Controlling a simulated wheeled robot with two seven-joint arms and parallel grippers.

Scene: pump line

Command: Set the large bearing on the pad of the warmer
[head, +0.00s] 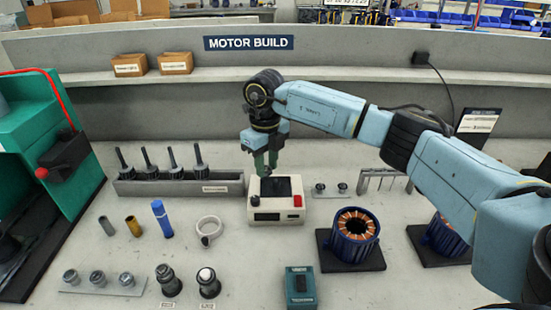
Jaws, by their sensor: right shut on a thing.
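The warmer (276,208) is a cream box with a dark pad (276,187) on top, a small dark display and a red button on its front. It stands near the middle of the bench. My right gripper (266,168) reaches in from the right and points down over the back left part of the pad. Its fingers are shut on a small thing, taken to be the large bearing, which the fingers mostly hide. I cannot tell whether it touches the pad. My left gripper is not in view.
Behind left is a rack (180,188) of dark shafts. Right of the warmer are a small two-post holder (330,192) and a copper-wound stator (355,232). A white ring-shaped item (209,228) lies left. A teal box (300,287) stands in front. A green press (40,150) is far left.

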